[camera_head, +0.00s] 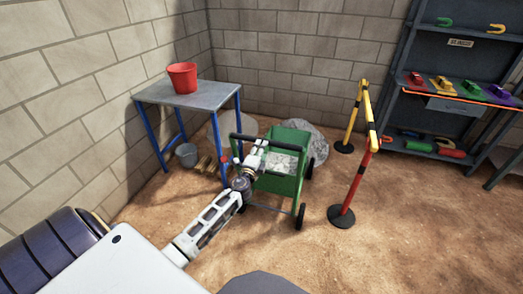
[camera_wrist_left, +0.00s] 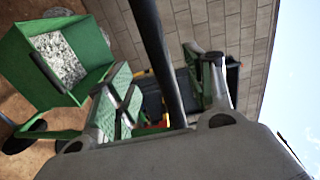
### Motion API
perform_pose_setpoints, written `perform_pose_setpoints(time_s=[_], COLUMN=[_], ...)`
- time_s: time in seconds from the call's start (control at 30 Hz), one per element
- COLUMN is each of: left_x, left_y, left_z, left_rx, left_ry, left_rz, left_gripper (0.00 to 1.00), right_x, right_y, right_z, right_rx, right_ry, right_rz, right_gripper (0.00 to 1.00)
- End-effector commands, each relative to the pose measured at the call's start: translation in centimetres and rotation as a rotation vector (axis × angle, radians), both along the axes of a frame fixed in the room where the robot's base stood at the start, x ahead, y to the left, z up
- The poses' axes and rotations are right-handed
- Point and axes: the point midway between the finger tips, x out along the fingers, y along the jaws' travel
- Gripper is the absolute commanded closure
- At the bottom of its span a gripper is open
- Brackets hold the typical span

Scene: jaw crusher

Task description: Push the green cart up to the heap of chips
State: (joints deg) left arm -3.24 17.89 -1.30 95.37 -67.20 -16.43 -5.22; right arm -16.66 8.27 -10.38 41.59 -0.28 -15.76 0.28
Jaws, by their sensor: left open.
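The green cart (camera_head: 292,183) stands on the sandy floor in the middle of the head view, with grey chips (camera_head: 283,160) inside. The cart also shows at the left of the left wrist view (camera_wrist_left: 25,75). Its black handle bar (camera_head: 276,143) is on the side of my left arm. My left gripper (camera_head: 255,155) is at this handle. In the left wrist view the dark bar (camera_wrist_left: 152,40) runs between its two open fingers. The grey heap of chips (camera_head: 314,140) lies behind the cart by the back wall, partly hidden by it. My right gripper is not in view.
A yellow-red barrier (camera_head: 359,165) stands to the right, before a tool shelf (camera_head: 455,107). Front right floor is clear.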

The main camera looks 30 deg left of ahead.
Motion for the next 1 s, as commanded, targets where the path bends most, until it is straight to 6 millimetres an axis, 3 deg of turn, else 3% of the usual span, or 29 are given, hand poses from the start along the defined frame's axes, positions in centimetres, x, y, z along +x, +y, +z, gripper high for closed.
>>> perform_pose_setpoints(time_s=[0.53, 1.0], left_x=[-4.7, -5.0], left_y=[-1.1, -1.2], left_z=[-0.1, 0.0], left_rx=[0.0, 0.0], left_ry=[0.001, 0.0], left_rz=[0.0, 0.0], left_gripper=[0.46, 0.46], right_x=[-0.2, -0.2], right_y=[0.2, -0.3], right_z=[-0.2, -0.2], right_rx=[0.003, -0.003], right_ry=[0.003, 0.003], right_rz=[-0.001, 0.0], right_gripper=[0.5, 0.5])
